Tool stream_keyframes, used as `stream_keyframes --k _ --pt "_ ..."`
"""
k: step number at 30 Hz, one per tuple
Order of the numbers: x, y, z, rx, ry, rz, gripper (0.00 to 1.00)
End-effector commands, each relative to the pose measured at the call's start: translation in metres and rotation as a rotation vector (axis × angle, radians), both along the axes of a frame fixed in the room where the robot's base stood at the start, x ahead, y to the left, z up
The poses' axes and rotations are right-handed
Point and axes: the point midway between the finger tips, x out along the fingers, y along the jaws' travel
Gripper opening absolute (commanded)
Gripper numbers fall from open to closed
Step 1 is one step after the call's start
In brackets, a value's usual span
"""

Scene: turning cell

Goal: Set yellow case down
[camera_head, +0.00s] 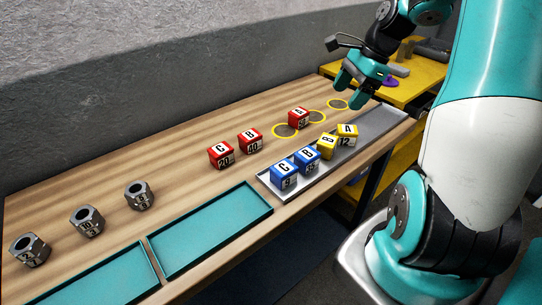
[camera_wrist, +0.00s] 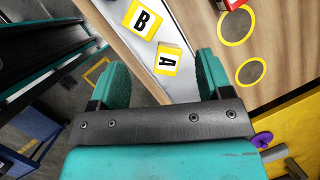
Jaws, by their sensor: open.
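Two yellow cases sit side by side in the grey metal tray: one marked A 12 (camera_head: 347,135) and one marked B (camera_head: 326,146). In the wrist view the A case (camera_wrist: 168,60) appears between my finger pads, below them, and the B case (camera_wrist: 142,18) is just beyond it. My gripper (camera_head: 356,88) is open and empty, raised above the far end of the bench, apart from both cases. It also shows in the wrist view (camera_wrist: 160,72), with a wide gap between its fingers. The grey tray (camera_head: 378,126) has bare room at its far end.
Two blue cases (camera_head: 284,175) share the tray's near end. Three red cases (camera_head: 250,141) stand on the wooden bench, one by the yellow rings (camera_head: 338,104). Teal trays (camera_head: 212,228) and hex nuts (camera_head: 139,196) are at left. A yellow table (camera_head: 420,76) adjoins the far end.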

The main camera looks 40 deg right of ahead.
Motion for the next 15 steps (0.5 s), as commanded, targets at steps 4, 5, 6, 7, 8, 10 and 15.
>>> stream_keyframes --k 4,5,6,7,8,10,15 --pt "0.01 0.131 0.032 -0.107 -0.159 0.655 0.72" --pt "0.005 0.157 0.037 -0.126 -0.197 0.794 0.72" --pt "-0.004 0.19 0.042 -0.148 -0.249 0.981 0.72" --pt "-0.013 0.213 0.046 -0.164 -0.29 1.12 0.72" --pt "-0.024 0.234 0.05 -0.178 -0.332 1.255 0.72" --pt "-0.052 0.276 0.055 -0.203 -0.427 1.554 0.72" --pt "-0.116 0.333 0.059 -0.235 -0.629 2.095 0.72"
